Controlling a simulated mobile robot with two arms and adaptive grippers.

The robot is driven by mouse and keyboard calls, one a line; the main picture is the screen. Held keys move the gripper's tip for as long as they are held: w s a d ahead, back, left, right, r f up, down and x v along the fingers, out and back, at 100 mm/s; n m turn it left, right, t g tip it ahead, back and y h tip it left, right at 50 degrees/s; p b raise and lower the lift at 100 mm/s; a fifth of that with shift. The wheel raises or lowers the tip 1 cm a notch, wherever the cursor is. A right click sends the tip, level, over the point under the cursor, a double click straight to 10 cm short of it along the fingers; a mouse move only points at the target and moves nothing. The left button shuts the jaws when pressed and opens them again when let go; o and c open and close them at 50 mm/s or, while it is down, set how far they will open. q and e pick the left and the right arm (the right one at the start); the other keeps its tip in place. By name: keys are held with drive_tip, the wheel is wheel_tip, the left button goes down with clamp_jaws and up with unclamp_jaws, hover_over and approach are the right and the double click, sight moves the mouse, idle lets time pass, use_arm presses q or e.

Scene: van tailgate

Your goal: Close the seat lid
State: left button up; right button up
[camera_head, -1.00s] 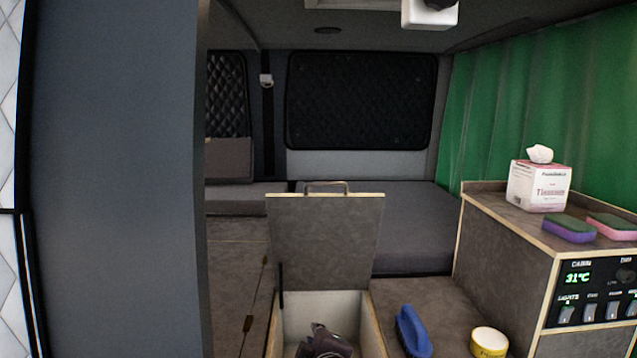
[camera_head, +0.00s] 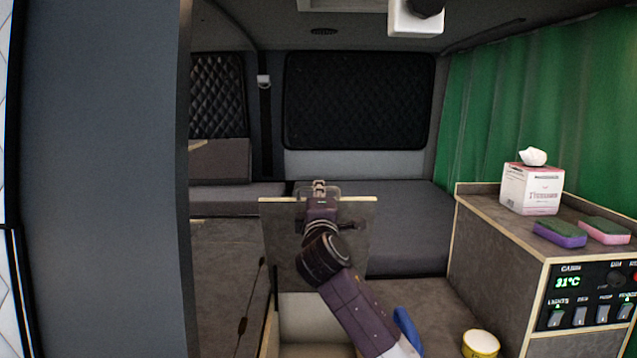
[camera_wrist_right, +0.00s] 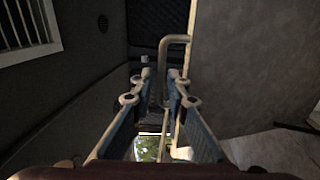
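The grey seat lid (camera_head: 282,248) stands upright, open above the seat box (camera_head: 305,328), in the head view. A metal loop handle (camera_head: 335,190) sits on its top edge. My right gripper (camera_head: 319,186) is at this handle, and its arm covers much of the lid and box opening. In the right wrist view the fingers of the gripper (camera_wrist_right: 160,78) are apart, with the handle (camera_wrist_right: 176,40) reaching down between them. I cannot tell whether they touch it. My left gripper is not in view.
A blue brush (camera_head: 407,326) and a yellow-and-white round tub (camera_head: 481,343) are right of the box. The cabinet (camera_head: 490,255) at right carries a tissue box (camera_head: 532,188) and two sponges (camera_head: 560,233). A tall dark panel (camera_head: 100,180) fills the left.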

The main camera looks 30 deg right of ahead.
drive_tip(key=shift+p+x, duration=0.45)
drive_tip(key=shift+x, duration=1.15)
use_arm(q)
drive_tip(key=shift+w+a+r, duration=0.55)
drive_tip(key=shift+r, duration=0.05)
use_arm(e)
drive_tip(key=shift+w+a, duration=0.1)
drive_tip(key=shift+a, duration=0.05)
drive_tip(key=shift+c, duration=0.6)
drive_tip(key=shift+c, duration=1.2)
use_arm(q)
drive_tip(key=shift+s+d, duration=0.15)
use_arm(e)
clamp_jaws()
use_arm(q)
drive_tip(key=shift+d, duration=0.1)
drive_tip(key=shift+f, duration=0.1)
use_arm(e)
drive_tip(key=shift+f, duration=0.1)
